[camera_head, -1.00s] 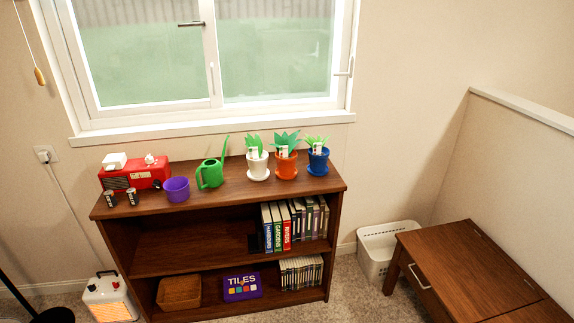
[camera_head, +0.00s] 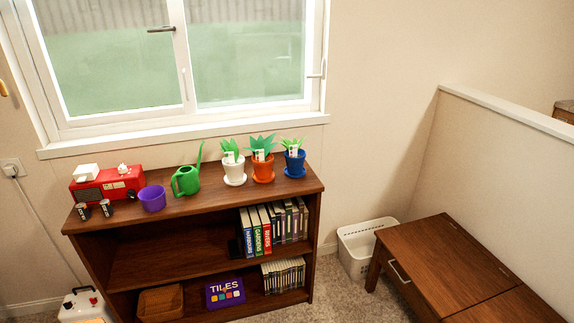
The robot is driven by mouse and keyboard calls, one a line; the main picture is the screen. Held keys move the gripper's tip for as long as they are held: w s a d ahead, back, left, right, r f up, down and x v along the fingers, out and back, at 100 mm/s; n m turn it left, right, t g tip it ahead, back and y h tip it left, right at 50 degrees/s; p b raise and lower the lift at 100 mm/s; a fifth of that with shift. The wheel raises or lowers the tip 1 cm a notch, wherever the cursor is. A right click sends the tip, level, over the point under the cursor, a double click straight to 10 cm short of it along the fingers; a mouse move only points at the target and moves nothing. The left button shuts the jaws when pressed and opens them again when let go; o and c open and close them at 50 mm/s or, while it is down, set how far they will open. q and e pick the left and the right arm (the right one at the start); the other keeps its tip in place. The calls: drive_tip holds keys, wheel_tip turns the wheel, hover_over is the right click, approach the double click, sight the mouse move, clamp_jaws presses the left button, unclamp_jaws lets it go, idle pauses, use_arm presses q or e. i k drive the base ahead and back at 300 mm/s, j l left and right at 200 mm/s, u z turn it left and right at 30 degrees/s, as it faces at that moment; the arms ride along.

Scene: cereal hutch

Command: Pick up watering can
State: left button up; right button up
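The green watering can (camera_head: 186,181) stands upright on top of the brown bookshelf (camera_head: 215,194), below the window. Its long spout points up and to the right, and its handle is on the left. A purple pot (camera_head: 152,198) stands just left of it, and a white plant pot (camera_head: 234,172) stands to its right with a gap between. Neither of my grippers shows in the head view.
An orange pot (camera_head: 263,169) and a blue pot (camera_head: 295,165) with plants stand further right on the shelf top. A red radio (camera_head: 108,187) and batteries (camera_head: 94,211) are at the left. A wooden desk (camera_head: 445,265) and white basket (camera_head: 356,246) are right. Carpet is clear in front.

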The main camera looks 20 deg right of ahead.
sight(188, 181)
drive_tip(key=i+l+u, duration=0.25)
drive_tip(key=i+l, duration=0.45)
drive_tip(key=l, duration=0.15)
